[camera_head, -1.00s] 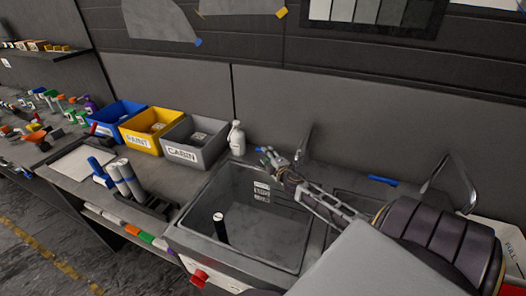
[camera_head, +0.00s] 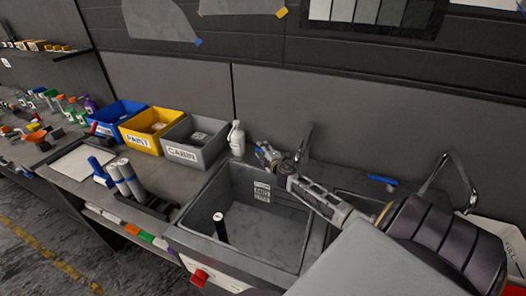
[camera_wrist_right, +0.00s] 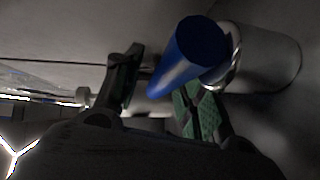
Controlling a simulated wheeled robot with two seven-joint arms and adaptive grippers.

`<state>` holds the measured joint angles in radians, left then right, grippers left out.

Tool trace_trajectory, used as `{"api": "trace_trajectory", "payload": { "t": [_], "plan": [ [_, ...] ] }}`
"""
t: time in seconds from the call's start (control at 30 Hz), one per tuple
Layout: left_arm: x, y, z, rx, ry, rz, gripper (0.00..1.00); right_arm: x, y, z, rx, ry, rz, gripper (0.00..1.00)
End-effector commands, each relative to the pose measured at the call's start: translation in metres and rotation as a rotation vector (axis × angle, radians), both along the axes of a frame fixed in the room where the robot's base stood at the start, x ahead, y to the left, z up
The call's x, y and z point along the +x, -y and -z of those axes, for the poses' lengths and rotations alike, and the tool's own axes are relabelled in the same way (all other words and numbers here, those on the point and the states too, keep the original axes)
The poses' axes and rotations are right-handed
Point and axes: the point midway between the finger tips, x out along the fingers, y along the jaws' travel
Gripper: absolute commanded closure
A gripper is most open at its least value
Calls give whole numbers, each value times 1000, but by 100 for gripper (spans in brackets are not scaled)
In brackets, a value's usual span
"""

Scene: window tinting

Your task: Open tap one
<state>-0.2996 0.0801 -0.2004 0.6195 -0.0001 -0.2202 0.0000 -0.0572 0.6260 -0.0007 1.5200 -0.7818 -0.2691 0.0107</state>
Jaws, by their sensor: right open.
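A chrome tap (camera_head: 304,146) stands behind the left sink basin (camera_head: 265,230). My right gripper (camera_head: 268,156) is at the back edge of that basin, left of the tap's spout. In the right wrist view, a blue lever (camera_wrist_right: 190,58) on a chrome tap body (camera_wrist_right: 265,58) rises in front of the open fingers of the right gripper (camera_wrist_right: 160,95). The lever overlaps the right finger in the picture. I cannot tell whether they touch. My left gripper is not in view.
A white spray bottle (camera_head: 236,139) stands close left of my right gripper. Grey (camera_head: 192,137), yellow (camera_head: 150,127) and blue bins line the wall. A second chrome tap (camera_head: 455,180) with a blue lever (camera_head: 382,180) is at the right. A black cylinder stands in the left basin.

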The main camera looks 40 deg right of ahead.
Motion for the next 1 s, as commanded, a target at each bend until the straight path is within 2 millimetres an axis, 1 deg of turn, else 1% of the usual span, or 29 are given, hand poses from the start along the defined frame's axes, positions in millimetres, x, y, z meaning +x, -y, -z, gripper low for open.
{"api": "trace_trajectory", "payload": {
  "t": [0.27,0.3,0.6,1.0],
  "plan": [
    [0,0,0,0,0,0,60,0,0,1,0,-1,0,59],
    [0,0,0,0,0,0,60,0,0,1,0,-1,0,61],
    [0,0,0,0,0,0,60,0,0,1,0,-1,0,99],
    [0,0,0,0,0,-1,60,0,0,1,0,-1,-5,100]
  ]
}}
